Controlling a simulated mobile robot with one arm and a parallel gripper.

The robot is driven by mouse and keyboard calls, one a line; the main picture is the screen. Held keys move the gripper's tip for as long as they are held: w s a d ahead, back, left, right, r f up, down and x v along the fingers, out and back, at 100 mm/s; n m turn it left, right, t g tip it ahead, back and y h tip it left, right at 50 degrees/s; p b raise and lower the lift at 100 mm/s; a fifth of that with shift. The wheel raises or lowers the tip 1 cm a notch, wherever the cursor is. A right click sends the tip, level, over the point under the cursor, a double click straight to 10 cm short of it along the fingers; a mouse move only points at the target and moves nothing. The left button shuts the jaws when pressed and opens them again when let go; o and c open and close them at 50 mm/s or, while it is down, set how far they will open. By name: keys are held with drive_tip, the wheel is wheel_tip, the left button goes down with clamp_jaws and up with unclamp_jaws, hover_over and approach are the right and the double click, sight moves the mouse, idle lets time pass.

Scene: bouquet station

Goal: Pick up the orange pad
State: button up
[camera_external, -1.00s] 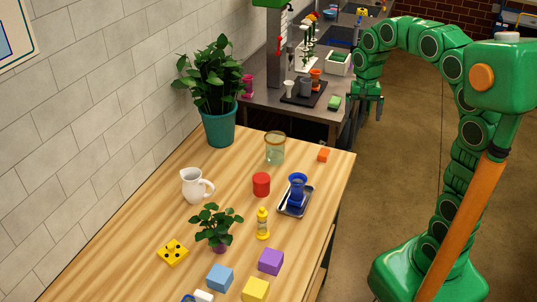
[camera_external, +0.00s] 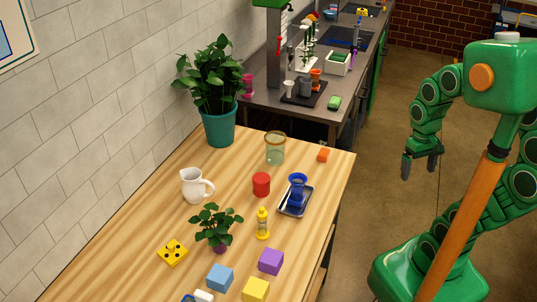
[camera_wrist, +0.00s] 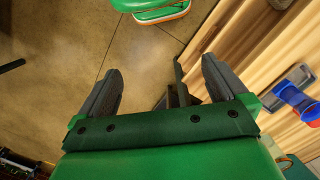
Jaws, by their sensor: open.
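The orange pad (camera_external: 323,155) is a small orange block lying on the wooden table (camera_external: 338,178), near its far right corner. It shows in the external view, to the right of the glass jar (camera_external: 275,148). I cannot make it out in the wrist view. My gripper (camera_external: 419,172) hangs over the floor to the right of the table, well apart from the pad, with fingers pointing down. In the wrist view my gripper (camera_wrist: 162,70) has its two fingers spread, with nothing between them.
A blue vase (camera_external: 297,187) stands on a small metal tray (camera_external: 283,209). A red can (camera_external: 261,184), white pitcher (camera_external: 192,186), potted plants and coloured blocks share the table. The table around the pad is clear.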

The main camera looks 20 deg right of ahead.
drive_tip(key=s, duration=0.1)
drive_tip(key=s+f, duration=0.1)
drive_tip(key=shift+s+d+f+n, duration=0.1)
drive_tip(key=shift+s+n, duration=0.2)
drive_tip(key=w+a+f+m+y, duration=0.35)
drive_tip(key=w+a+y, duration=0.25)
drive_tip(key=w+a, duration=0.4)
drive_tip(key=m+t+y, duration=0.5)
drive_tip(key=m+t, duration=0.4)
drive_tip(key=m, duration=1.2)
approach(329, 152)
drive_tip(key=shift+x, duration=4.65)
